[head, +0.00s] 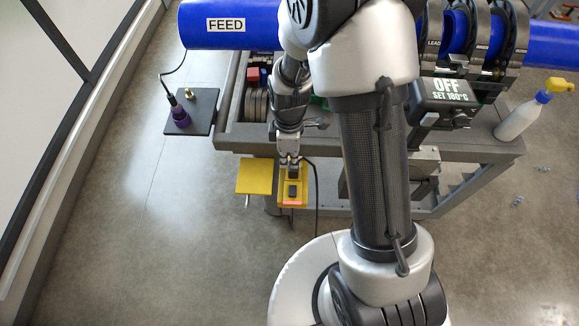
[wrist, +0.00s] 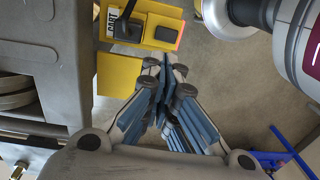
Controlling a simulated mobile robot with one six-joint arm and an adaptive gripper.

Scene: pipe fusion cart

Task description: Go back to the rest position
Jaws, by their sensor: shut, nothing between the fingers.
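My gripper (head: 290,163) hangs at the front edge of the cart, pointing down, in the middle of the head view. Its fingers are shut with nothing between them. In the wrist view the blue-padded fingers (wrist: 168,78) meet just below a yellow control box (wrist: 168,33) with a black part and a label reading CART. In the head view this yellow box (head: 292,199) shows just below the fingertips. I cannot tell whether the fingers touch it. A flat yellow plate (head: 257,176) is left of the box, also seen in the wrist view (wrist: 120,76).
A black side shelf (head: 205,108) holds a purple-based tool (head: 181,118). A cable hangs beside the yellow box. Floor is clear at left.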

